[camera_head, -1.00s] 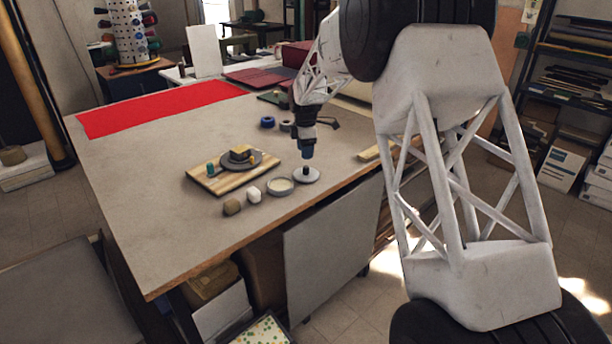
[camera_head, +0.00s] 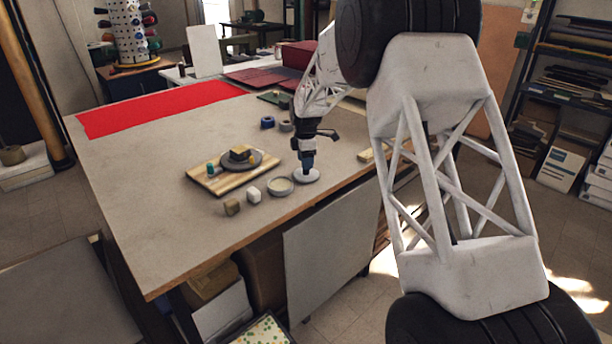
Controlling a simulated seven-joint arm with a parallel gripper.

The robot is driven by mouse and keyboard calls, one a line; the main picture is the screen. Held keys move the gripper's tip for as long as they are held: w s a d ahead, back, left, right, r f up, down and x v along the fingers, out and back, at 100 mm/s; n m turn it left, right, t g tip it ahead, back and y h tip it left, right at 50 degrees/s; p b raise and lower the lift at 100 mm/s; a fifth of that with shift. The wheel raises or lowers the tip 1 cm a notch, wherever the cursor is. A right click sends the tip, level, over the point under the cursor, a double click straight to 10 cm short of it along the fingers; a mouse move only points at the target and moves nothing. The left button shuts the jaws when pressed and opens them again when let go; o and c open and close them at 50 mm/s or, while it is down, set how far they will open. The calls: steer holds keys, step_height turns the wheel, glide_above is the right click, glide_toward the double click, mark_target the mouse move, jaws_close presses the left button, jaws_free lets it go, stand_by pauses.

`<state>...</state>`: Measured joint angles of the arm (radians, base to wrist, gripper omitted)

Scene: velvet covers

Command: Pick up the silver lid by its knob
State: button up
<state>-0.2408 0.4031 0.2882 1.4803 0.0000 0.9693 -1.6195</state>
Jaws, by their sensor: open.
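The silver lid (camera_head: 313,178) is a small pale disc lying flat on the table near its front right edge. The knob is hidden by the fingers at this size. My gripper is open, and I cannot tell whether the fingers touch the knob or the lid.
A shallow round dish (camera_head: 280,186) stands just left of the lid. A white block (camera_head: 254,195) and a brown block (camera_head: 232,207) lie further left. A wooden board (camera_head: 203,177) holds a dark plate with a yellowish block. The table's front edge is close.

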steer(key=shift+f, duration=1.75)
jaws_close()
steer(key=shift+r, duration=0.2)
steer(key=shift+r, duration=0.55)
steer(key=shift+s+d+r, duration=0.1)
steer(key=shift+s+r, duration=0.1)
steer(key=shift+r, duration=0.4)
steer(key=shift+s+r, duration=0.15)
steer(key=shift+r, duration=0.4)
steer(key=s+d, duration=0.1)
steer(key=s, duration=0.6)
steer(key=s+d+r, duration=0.1)
steer(key=s+d, duration=0.1)
steer(key=s, duration=0.5)
steer(key=shift+s+d+r, duration=0.15)
steer(key=shift+s+d, duration=0.1)
steer(key=shift+s, duration=0.15)
